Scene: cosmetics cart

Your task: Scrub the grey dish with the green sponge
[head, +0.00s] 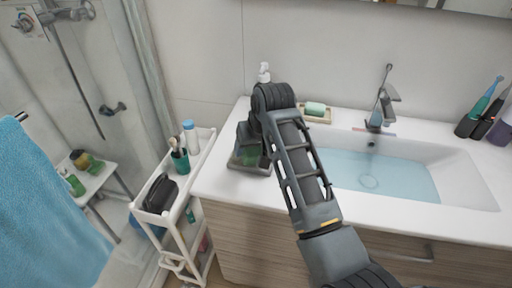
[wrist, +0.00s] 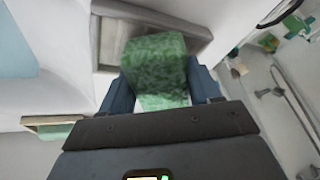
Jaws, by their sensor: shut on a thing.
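The grey dish (head: 250,170) is a shallow square tray on the left end of the white counter, left of the basin. In the wrist view the dish (wrist: 185,48) shows beyond the sponge. My gripper (wrist: 160,88) is shut on the green sponge (wrist: 155,65), a speckled block between its two fingers. In the head view my gripper (head: 249,142) is over the dish, and a bit of green shows there. My arm and gripper hide part of the dish. I cannot tell whether the sponge touches its surface.
A soap bar on a tray (head: 316,110) and a pump bottle (head: 264,73) stand behind. The water-filled basin (head: 400,178) is to the right. A white cart (head: 206,150) with a cup of brushes (head: 180,160) and a black pouch (head: 160,194) stands left of the counter.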

